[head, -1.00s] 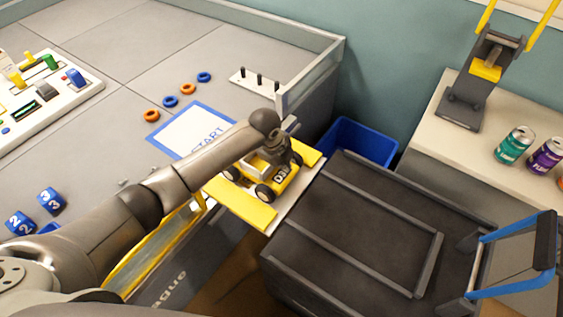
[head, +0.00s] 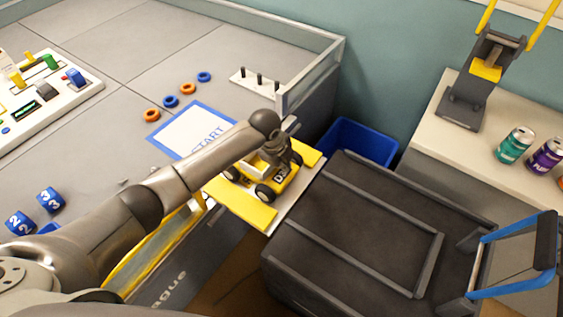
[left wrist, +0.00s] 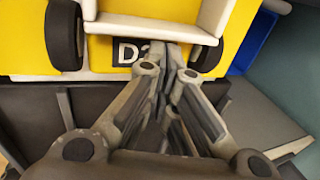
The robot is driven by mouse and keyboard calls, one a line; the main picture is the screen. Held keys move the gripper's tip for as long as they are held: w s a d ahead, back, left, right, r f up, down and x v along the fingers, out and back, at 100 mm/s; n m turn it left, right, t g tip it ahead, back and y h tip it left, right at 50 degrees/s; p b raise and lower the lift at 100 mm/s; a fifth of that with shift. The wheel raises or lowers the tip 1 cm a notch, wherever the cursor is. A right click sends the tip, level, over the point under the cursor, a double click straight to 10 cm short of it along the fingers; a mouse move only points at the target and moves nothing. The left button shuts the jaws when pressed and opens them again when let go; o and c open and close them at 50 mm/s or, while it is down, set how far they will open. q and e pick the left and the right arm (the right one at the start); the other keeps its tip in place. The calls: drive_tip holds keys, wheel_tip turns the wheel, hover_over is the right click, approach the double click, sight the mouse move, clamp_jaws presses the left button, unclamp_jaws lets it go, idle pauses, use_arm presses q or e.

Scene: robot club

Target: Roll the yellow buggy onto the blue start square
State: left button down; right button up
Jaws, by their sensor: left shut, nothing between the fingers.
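The yellow buggy (head: 277,180) stands on its wheels on a ramp with yellow strips (head: 248,207) and a pale middle, between the grey table and the dark cart. The blue-edged start square (head: 187,134) lies on the table, up and left of the buggy. My left gripper (head: 291,163) is at the buggy's rear, mostly hidden by its own wrist in the head view. In the left wrist view its fingers (left wrist: 168,55) are shut and empty, at the buggy's yellow face (left wrist: 105,50) beside its number plate; touching or slightly apart, I cannot tell. My right gripper is not in view.
The dark cart (head: 350,225) with raised rails and a blue handle stands right of the ramp. A blue bin (head: 357,142) is behind it. Orange and blue rings (head: 187,88), a peg board (head: 260,82) and numbered blue cubes (head: 50,199) are on the table.

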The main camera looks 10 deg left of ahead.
sight(251, 158)
use_arm(q)
drive_tip(key=shift+f+b, duration=0.5)
drive_tip(key=shift+f, duration=1.05)
drive_tip(key=shift+w+a, duration=0.35)
drive_tip(key=shift+a, duration=0.55)
drive_tip(key=shift+w+a, duration=0.3)
drive_tip(key=shift+a, duration=0.6)
drive_tip(key=shift+w+a, duration=0.35)
drive_tip(key=shift+a, duration=0.55)
drive_tip(key=shift+w+a+f+b, duration=0.1)
drive_tip(key=shift+w+a+b, duration=0.25)
drive_tip(key=shift+a, duration=0.55)
drive_tip(key=shift+w+a+r+b, duration=0.1)
drive_tip(key=shift+w+a+b, duration=0.15)
drive_tip(key=shift+a, duration=0.65)
drive_tip(key=shift+w+a+f+b, duration=0.1)
drive_tip(key=shift+w+a+b, duration=0.25)
drive_tip(key=shift+a, duration=0.55)
drive_tip(key=shift+w+a+b, duration=0.3)
drive_tip(key=shift+a, duration=0.4)
drive_tip(key=shift+w+a+b, duration=0.3)
drive_tip(key=shift+a+b, duration=0.05)
drive_tip(key=shift+a, duration=0.4)
drive_tip(key=shift+w+a+b, duration=0.3)
drive_tip(key=shift+a, duration=0.4)
drive_tip(key=shift+w+a, duration=0.15)
drive_tip(key=shift+a, duration=0.4)
